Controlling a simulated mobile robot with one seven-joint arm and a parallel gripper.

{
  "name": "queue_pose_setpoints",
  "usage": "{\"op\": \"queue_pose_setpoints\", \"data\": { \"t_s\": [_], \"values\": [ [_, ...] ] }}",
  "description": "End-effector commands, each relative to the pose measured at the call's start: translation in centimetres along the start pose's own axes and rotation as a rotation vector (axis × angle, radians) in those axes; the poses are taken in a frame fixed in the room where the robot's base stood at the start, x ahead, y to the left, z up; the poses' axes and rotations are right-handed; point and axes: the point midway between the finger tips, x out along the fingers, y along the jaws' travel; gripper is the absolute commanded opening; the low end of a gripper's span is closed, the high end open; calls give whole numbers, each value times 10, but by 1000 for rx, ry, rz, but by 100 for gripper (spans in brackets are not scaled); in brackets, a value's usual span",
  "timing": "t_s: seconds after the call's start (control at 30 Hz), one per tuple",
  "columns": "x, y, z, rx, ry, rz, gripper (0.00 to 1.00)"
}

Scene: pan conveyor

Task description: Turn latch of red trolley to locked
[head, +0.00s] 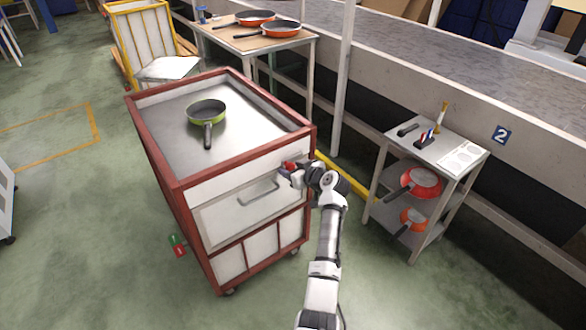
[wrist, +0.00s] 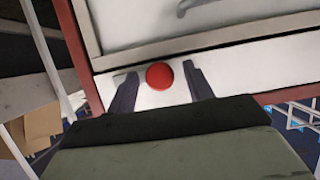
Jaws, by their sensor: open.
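The red trolley (head: 174,176) stands in the middle of the head view, with a red frame, white panels and a metal top. Its drawer front has a grey bar handle (head: 259,192). A red round knob, apparently the latch (wrist: 160,76), sits on a white panel in the wrist view. My gripper (wrist: 160,88) is open, with one dark finger on each side of the knob. I cannot tell whether the fingers touch it. In the head view my gripper (head: 296,174) is at the trolley's upper right front corner and mostly hides the latch.
A green pan (head: 207,113) lies on the trolley top. A small shelf stand (head: 440,160) with red pans is to the right, beside the conveyor (head: 460,60). A table (head: 290,45) with orange pans and a yellow cart (head: 140,40) are behind.

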Motion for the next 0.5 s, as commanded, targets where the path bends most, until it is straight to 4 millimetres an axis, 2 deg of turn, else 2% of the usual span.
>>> {"op": "queue_pose_setpoints", "data": {
  "t_s": [0.1,0.5],
  "values": [
    [0,0,0,0,0,0,50],
    [0,0,0,0,0,0,0]
  ]
}}
